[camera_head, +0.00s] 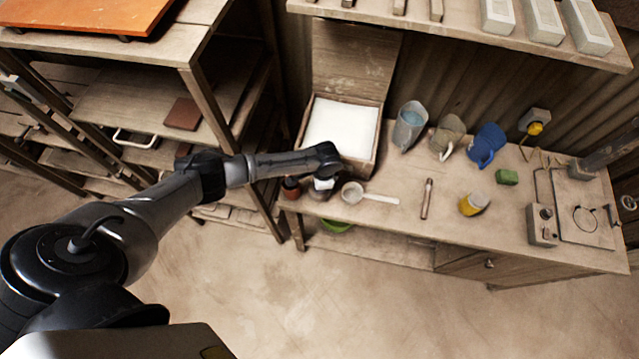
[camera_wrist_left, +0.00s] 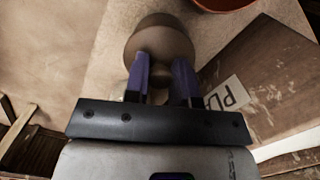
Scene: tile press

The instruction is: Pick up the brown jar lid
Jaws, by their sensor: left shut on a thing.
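The brown jar lid (camera_wrist_left: 159,38) is a round brown disc with a knob (camera_wrist_left: 160,76) in the left wrist view. My left gripper (camera_wrist_left: 162,68) has its two purple fingers on either side of the knob and is shut on it. In the head view my left arm reaches over the bench's left end, and its hand (camera_head: 324,163) is beside the wooden box. The fingers and the lid are mostly hidden there. I cannot tell whether the lid rests on its jar or is lifted. My right gripper is not in view.
The open wooden box (camera_head: 370,165) of white powder stands just behind the hand. A small reddish-brown pot (camera_head: 291,187) is close on the left. A white scoop (camera_head: 353,193) lies to the right. A shelf rack (camera_head: 195,95) stands left. Jugs and a yellow cup (camera_head: 473,203) stand farther right.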

